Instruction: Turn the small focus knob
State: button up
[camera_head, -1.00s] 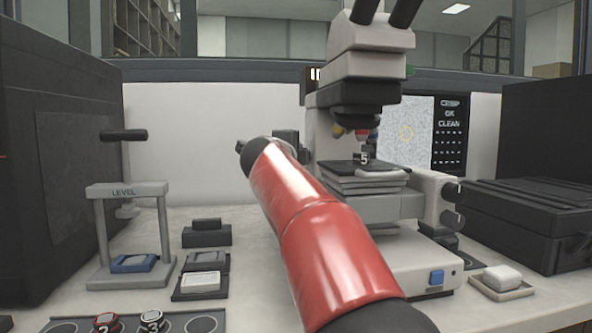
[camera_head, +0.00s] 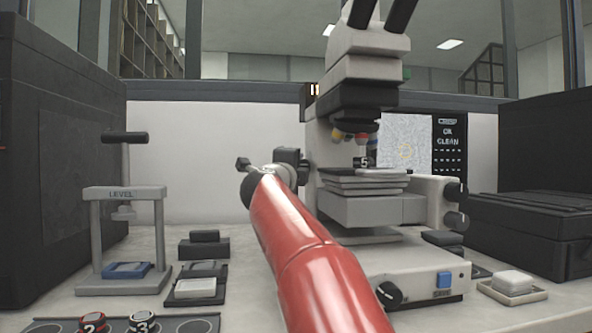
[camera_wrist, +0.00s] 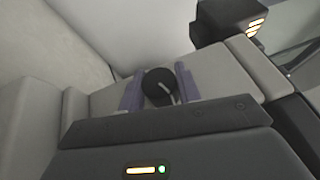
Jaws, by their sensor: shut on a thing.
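The small focus knob (camera_wrist: 160,87) is a round black knob with a white mark on its face, seen in the wrist view. My gripper (camera_wrist: 159,90) has its two purple fingers on either side of it, shut on it. The microscope (camera_head: 372,208) stands right of my red arm in the head view, with a numbered piece on its stage (camera_head: 365,172). Two dark knobs (camera_head: 455,205) show on its right side. In the head view my arm hides the gripped knob and my fingertips.
A screen (camera_head: 405,150) with a grey speckled picture stands behind the microscope. A levelling press (camera_head: 122,192) and small trays (camera_head: 195,290) are at left. A white dish (camera_head: 512,292) is at right. Large dark cases flank the bench.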

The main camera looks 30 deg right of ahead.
jog(key=o, duration=1)
jog(key=shift+b+v, duration=0.55)
jog(key=shift+v, duration=3.35)
